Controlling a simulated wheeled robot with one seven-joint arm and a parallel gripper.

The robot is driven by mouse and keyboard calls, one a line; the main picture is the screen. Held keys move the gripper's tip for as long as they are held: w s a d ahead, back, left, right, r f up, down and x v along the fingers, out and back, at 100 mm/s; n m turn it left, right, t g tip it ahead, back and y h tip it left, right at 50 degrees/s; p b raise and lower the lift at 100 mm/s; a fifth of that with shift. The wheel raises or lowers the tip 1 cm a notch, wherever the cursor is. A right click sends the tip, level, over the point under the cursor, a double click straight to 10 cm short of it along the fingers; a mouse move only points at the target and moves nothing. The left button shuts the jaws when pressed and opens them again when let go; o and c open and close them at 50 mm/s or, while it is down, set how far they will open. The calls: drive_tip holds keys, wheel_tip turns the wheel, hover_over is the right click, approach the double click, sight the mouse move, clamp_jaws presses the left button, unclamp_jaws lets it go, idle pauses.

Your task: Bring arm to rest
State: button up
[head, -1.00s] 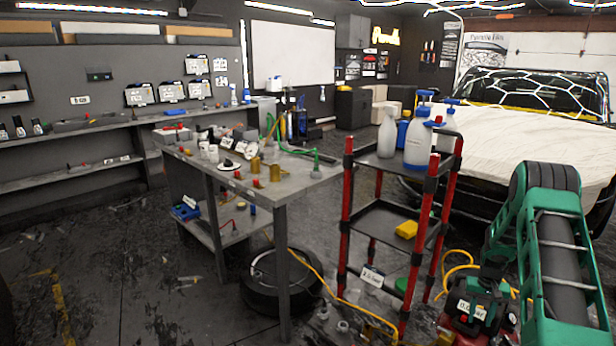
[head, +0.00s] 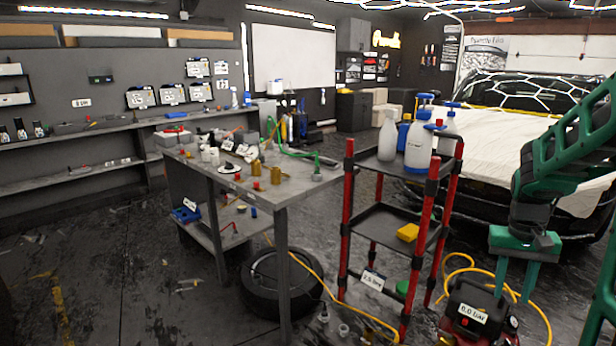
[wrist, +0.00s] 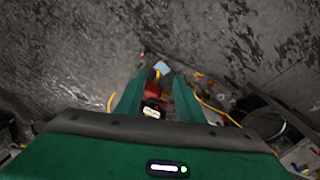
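My green gripper (head: 513,288) hangs at the right of the head view, with its fingers pointing down above the red and black air compressor (head: 470,300). The two fingers stand apart with nothing between them. In the wrist view, my gripper (wrist: 157,92) also shows two separated green fingers, with the floor and the compressor (wrist: 153,108) seen well below through the gap. My arm is bent, with its upper part at the right edge of the head view.
A red-post cart (head: 385,212) with spray bottles (head: 418,140) stands left of my gripper. A cluttered grey workbench (head: 300,185) stands farther left. A yellow hose (head: 455,262) loops on the floor near the compressor. A covered car (head: 500,140) is behind. Floor at left is mostly open.

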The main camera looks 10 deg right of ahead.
drive_tip(key=s+a+r, duration=0.2)
drive_tip(key=s+a, duration=0.3)
drive_tip(key=s, duration=0.4)
drive_tip(key=s+a+r+y, duration=0.1)
drive_tip(key=s+a+r, duration=0.1)
drive_tip(key=s+a, duration=0.4)
drive_tip(key=s, duration=0.4)
drive_tip(key=shift+s+a+t, duration=0.25)
drive_tip(key=shift+t, duration=0.05)
drive_tip(key=shift+w+f, duration=0.3)
drive_tip(key=shift+w, duration=0.35)
